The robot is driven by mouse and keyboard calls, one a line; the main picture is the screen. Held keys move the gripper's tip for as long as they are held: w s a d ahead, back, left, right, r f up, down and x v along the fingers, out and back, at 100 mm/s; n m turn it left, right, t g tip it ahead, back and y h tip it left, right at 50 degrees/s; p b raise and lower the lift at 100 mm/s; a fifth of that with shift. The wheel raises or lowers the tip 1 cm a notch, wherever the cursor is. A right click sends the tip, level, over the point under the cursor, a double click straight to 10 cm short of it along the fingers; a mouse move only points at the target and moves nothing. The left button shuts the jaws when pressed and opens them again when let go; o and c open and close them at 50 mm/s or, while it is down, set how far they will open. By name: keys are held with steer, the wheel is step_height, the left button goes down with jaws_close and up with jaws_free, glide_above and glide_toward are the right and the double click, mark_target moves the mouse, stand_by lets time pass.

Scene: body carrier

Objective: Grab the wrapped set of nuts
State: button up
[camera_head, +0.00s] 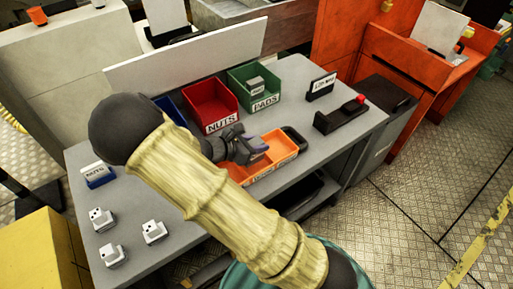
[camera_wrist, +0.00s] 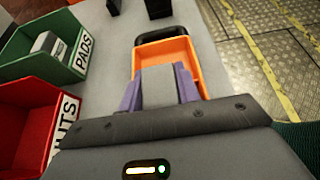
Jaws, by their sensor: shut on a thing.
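My gripper (camera_head: 246,150) is over the orange tray (camera_head: 286,147) on the grey table. In the wrist view my gripper (camera_wrist: 159,84) has its purple fingers on both sides of a plain grey block (camera_wrist: 158,88) and is shut on it. No label shows on the block, so I cannot tell whether it is the wrapped set of nuts. Whether it touches the tray floor is unclear. A small blue and white piece marked NUTS (camera_head: 97,175) stands at the table's left, away from my gripper. The red bin labelled NUTS (camera_head: 220,121) is behind my gripper; its contents are unclear.
A green PADS bin (camera_head: 264,98) holds a pale packet. A blue bin (camera_head: 168,106) is partly hidden by my arm. A black sign (camera_head: 321,87) and a black holder with a red knob (camera_head: 341,115) stand at right. Several white blocks (camera_head: 153,232) lie front left.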

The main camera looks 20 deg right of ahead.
step_height(320, 180, up, 8)
steer(key=shift+f, duration=0.15)
steer(key=shift+f, duration=0.1)
stand_by(0.6)
